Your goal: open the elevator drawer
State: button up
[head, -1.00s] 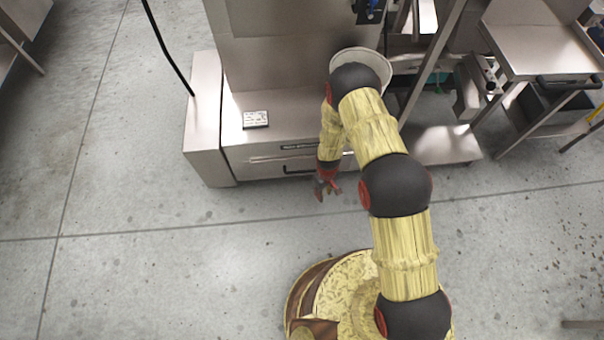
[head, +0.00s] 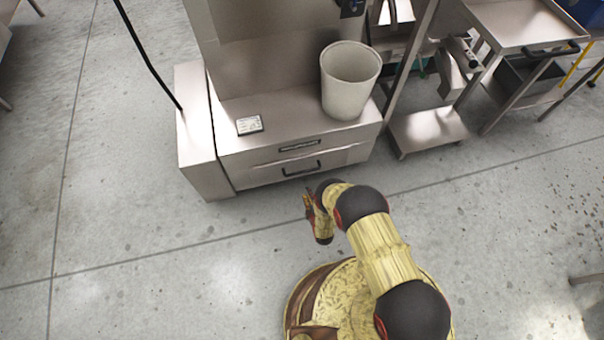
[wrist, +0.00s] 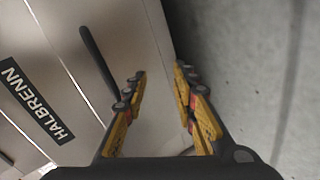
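The elevator drawer (head: 257,174) is the low steel front of the cabinet, with a black bar handle (head: 302,169). It looks shut. In the wrist view the handle (wrist: 99,62) runs along the drawer front (wrist: 130,35), to the left of the fingers. My gripper (head: 307,203) is in front of the drawer, below the handle in the head view. The wrist view shows my gripper (wrist: 160,85) with its two fingers apart and nothing between them. The fingers appear clear of the handle.
A pale bin (head: 346,100) and a small white-faced box (head: 249,125) stand on the cabinet top. A dark label plate (head: 300,145) sits above the handle. A steel side box (head: 205,150) adjoins on the left. The concrete floor (head: 150,250) in front is clear.

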aim_at(303, 172)
notch_tip(303, 172, up, 7)
jog(key=w+n+t, duration=0.3)
jog(key=shift+y, duration=0.4)
jog(key=shift+a+f+b+x, duration=0.15)
jog(key=shift+b+x, duration=0.35)
jog(key=shift+x, duration=0.8)
jog(key=shift+a+f+b+x, duration=0.1)
jog(key=shift+b+x, duration=0.45)
jog(key=shift+x, duration=0.75)
jog(key=shift+a+f+b+x, duration=0.15)
jog(key=shift+b+x, duration=0.35)
jog(key=shift+x, duration=0.85)
jog(key=shift+s+r, duration=0.15)
jog(key=shift+s, duration=0.05)
jog(key=shift+c, duration=1.2)
grip_shut()
